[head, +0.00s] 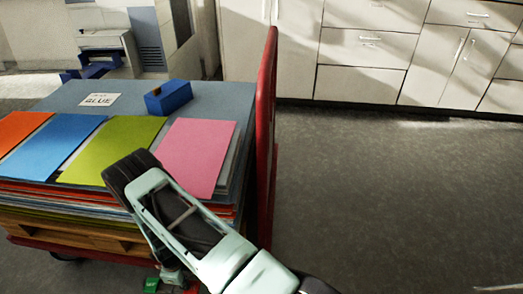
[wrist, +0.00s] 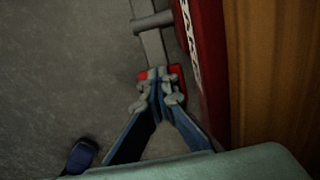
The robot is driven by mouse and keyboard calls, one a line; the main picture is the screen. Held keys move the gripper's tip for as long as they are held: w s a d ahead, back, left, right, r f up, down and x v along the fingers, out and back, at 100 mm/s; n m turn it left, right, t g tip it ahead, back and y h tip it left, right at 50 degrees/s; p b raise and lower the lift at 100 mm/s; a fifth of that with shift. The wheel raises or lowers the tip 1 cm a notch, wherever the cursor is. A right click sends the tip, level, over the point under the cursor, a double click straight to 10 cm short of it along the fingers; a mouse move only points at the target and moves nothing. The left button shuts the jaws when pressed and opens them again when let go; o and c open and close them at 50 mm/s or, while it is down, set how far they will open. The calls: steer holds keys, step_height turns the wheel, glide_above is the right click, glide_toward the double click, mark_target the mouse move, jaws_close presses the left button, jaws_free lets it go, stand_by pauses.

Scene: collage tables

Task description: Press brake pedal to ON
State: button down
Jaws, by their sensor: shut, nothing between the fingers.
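A red pedal (wrist: 146,74) shows at the end of a grey metal bar in the wrist view, low beside the red cart frame. My gripper (wrist: 160,95) is shut and empty, with its fingertips over the pedal and covering most of it. I cannot tell whether they touch. In the head view a small green piece (head: 152,285) and a red piece (head: 192,288) show at the bottom edge, on either side of my gripper (head: 172,278). The pedal's ON or OFF position cannot be read.
The cart carries stacked coloured sheets (head: 200,155), a blue block (head: 168,97) and a card reading BLUE (head: 100,99). Its red upright handle (head: 267,120) stands at the right. A dark caster (wrist: 80,156) shows at the lower left. Open floor (head: 390,190) lies right of the cart.

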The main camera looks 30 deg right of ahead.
steer(key=shift+f+b, duration=0.55)
steer(key=shift+f, duration=0.15)
steer(key=shift+r+p, duration=2.3)
steer(key=shift+r, duration=1.25)
